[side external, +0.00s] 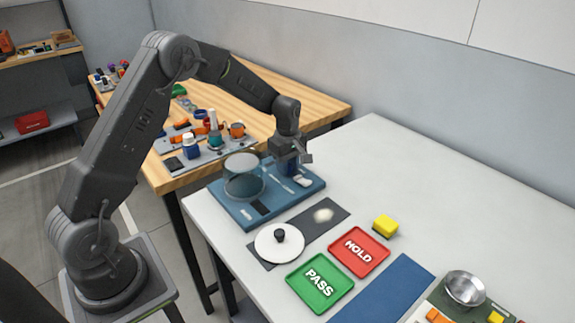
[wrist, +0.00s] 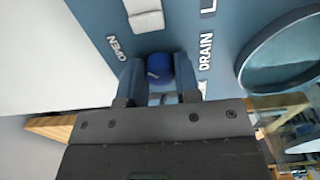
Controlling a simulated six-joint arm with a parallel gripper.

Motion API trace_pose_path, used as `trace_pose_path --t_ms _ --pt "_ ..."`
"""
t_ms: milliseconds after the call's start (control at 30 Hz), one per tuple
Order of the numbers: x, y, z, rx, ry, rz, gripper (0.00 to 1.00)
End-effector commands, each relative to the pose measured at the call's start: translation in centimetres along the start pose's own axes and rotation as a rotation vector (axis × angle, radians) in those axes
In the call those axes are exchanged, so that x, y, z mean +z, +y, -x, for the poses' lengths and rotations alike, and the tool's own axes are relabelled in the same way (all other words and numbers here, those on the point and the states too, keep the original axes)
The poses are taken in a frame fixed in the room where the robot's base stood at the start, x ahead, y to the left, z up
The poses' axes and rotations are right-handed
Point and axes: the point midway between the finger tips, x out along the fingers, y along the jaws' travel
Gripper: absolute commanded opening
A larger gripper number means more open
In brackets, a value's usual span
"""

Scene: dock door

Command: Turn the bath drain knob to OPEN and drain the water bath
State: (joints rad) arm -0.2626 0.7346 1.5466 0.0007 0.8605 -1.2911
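The blue drain knob (wrist: 159,65) sits between the two fingers of my gripper (wrist: 159,82) in the wrist view, with both fingers against its sides. The white word OPEN (wrist: 115,48) is left of the knob and DRAIN (wrist: 206,50) is right of it. In the side view my gripper (side external: 291,160) points down at the back right of the blue bath base (side external: 262,211) and hides most of the knob. The round clear water bath (side external: 243,180) stands on the base; its rim shows in the wrist view (wrist: 245,62). The water level is hard to tell.
A white lid with a black knob (side external: 280,245) lies on a dark mat (side external: 333,212). A red HOLD tray (side external: 358,252), green PASS tray (side external: 320,284), yellow block (side external: 386,225) and metal bowl (side external: 465,288) lie farther right. The back right of the white table is clear.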

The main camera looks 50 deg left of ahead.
Motion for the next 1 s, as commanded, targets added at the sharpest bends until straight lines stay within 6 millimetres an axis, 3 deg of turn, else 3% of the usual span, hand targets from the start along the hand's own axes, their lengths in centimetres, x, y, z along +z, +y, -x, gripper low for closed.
trace_pose_path --t_ms 233,567,767,1000 --pt "0.0 0.0 0.0 0.001 0.000 0.002 0.54" --pt "0.0 0.1 0.5 0.002 0.000 0.002 0.55" --pt "0.0 0.1 3.6 0.005 0.001 0.002 0.55" --pt "0.0 0.1 9.1 0.006 0.001 0.002 0.55"
